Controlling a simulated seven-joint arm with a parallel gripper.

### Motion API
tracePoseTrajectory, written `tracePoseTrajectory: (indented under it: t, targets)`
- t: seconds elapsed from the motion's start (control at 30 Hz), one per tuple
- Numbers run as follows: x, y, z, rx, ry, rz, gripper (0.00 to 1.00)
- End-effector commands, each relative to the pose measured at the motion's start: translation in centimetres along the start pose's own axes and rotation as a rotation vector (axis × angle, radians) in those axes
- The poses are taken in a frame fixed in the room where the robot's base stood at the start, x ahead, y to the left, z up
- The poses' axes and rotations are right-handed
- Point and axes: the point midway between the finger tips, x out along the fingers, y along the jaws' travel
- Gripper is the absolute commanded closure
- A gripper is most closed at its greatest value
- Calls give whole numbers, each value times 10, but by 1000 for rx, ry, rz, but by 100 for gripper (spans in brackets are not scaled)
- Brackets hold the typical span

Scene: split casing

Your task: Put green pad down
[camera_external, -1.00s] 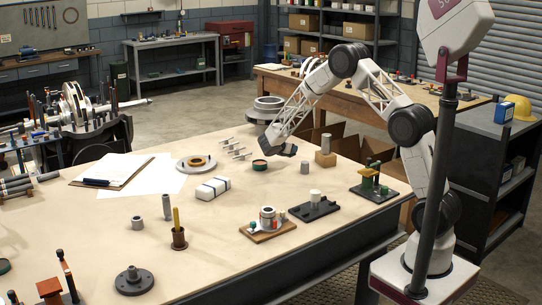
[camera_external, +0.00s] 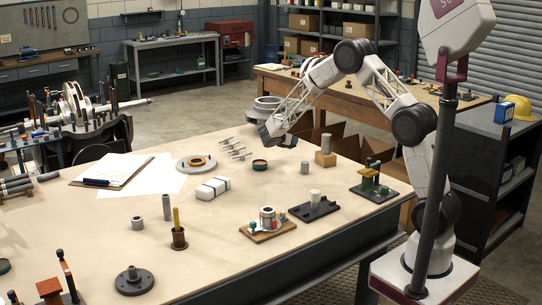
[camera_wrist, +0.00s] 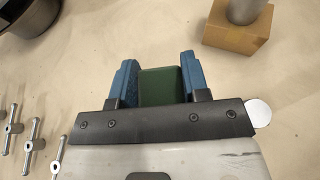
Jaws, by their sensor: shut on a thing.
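In the wrist view, my gripper (camera_wrist: 160,84) is shut on the green pad (camera_wrist: 162,87), a dark green block between the two blue fingers. The tabletop shows beyond the pad; I cannot tell the exact gap beneath it. The pad cannot be made out in that view.
A wooden block with a grey cylinder (camera_external: 325,157) stands right of my gripper. T-shaped metal pieces (camera_external: 232,148) lie to the left. A large grey flanged part (camera_external: 264,108) is behind. Bare tabletop (camera_external: 285,190) lies in front.

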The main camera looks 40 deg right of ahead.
Motion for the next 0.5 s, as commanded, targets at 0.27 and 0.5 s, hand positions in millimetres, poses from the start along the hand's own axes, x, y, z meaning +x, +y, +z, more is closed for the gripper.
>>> tracePoseTrajectory:
  t: [0.27,0.5]
  targets:
    - [-10,-5,-7,-3,1,7,82]
    - [-48,-25,-30,-14,3,34,82]
